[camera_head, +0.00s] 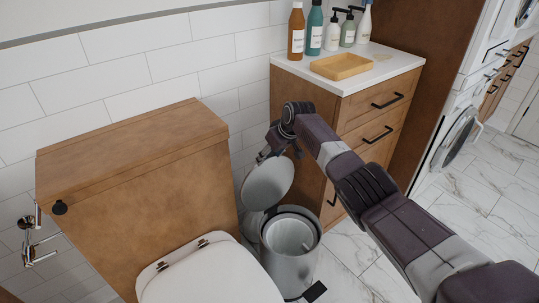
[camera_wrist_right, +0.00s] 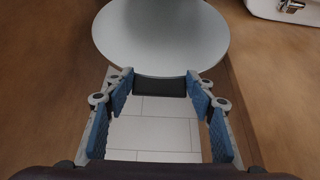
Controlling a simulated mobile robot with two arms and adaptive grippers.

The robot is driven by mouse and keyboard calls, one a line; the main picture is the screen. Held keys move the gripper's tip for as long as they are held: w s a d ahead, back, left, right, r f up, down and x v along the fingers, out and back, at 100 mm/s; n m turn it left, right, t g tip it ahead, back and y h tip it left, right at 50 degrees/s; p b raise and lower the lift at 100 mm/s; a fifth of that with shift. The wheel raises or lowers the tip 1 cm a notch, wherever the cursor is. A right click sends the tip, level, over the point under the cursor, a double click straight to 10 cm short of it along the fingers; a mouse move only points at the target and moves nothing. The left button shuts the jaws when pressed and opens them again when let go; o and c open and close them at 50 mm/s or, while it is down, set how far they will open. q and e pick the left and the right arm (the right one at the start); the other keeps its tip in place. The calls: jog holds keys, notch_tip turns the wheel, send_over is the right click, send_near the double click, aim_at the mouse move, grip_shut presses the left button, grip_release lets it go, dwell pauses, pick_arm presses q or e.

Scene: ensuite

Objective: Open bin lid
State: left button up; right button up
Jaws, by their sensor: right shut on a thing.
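The bin (camera_head: 289,250) is a grey metal cylinder on the floor between the toilet and the drawer cabinet. Its round lid (camera_head: 267,185) stands raised and steeply tilted, leaving the mouth open with a light inner bucket showing. My right gripper (camera_head: 270,152) is at the lid's upper edge. In the right wrist view the gripper's blue finger pads (camera_wrist_right: 160,88) flank a dark block at the near edge of the lid (camera_wrist_right: 160,35). The gripper is shut on the lid, though its exact contact is hard to see. My left gripper is out of view.
The toilet (camera_head: 208,274) stands left of the bin, its wooden cistern box (camera_head: 140,200) behind. A wooden cabinet (camera_head: 345,120) is close on the right, with several bottles and a tray (camera_head: 341,66) on top. Marble floor (camera_head: 350,255) is clear in front of the cabinet.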

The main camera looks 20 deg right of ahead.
jog(key=shift+s+a+f, duration=0.1)
jog(key=shift+s+f, duration=0.1)
jog(key=shift+f, duration=0.25)
jog(key=o, duration=1.7)
jog(key=shift+w+f, duration=0.1)
jog(key=shift+w, duration=0.1)
jog(key=shift+w+r, duration=0.1)
jog(key=shift+r, duration=0.2)
jog(key=shift+r, duration=0.45)
jog(key=v, duration=1.1)
jog(key=shift+s+f, duration=0.1)
jog(key=shift+s, duration=0.15)
